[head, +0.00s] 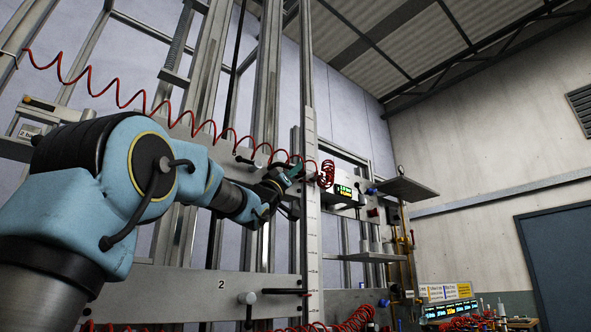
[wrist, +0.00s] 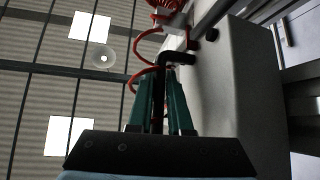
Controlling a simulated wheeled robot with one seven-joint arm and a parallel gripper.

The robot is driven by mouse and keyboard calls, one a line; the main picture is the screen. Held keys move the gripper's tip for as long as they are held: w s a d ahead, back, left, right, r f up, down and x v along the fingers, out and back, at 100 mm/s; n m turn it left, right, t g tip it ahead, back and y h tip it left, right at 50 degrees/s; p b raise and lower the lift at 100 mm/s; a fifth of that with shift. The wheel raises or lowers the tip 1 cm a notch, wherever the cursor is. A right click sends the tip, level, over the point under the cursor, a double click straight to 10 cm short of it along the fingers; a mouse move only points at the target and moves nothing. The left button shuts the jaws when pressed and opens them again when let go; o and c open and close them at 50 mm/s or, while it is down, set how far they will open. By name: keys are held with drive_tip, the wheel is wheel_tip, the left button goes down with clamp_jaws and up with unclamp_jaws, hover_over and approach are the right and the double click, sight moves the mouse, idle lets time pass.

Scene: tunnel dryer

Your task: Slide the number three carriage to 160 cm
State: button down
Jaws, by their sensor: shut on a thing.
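A pale carriage plate (head: 180,133) spans the upright posts behind my arm. Its number is not visible, so I cannot confirm it is the number three. My gripper (head: 292,172) is at this plate's right end, beside the pale upright scale (head: 312,235), whose figures are too small to read. In the wrist view, my green-fingered gripper (wrist: 167,85) is shut on a black bent handle (wrist: 178,58) beside a pale plate (wrist: 215,95). A lower carriage plate (head: 185,287) is marked 2 and has its own black handle (head: 285,291).
A coiled red hose (head: 145,100) runs across to the gripper area. Right of the scale are a small lit display (head: 344,190) and a grey shelf (head: 405,189). A bench with lit readouts (head: 450,310) stands at lower right, near a blue door (head: 560,265).

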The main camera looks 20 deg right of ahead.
drive_tip(key=shift+w+f, duration=0.1)
drive_tip(key=shift+f, duration=0.7)
drive_tip(key=c, duration=0.8)
unclamp_jaws()
drive_tip(key=shift+r, duration=0.15)
drive_tip(key=shift+c, duration=0.2)
drive_tip(key=b+v, duration=0.5)
drive_tip(key=v, duration=0.6)
drive_tip(key=shift+d, duration=0.1)
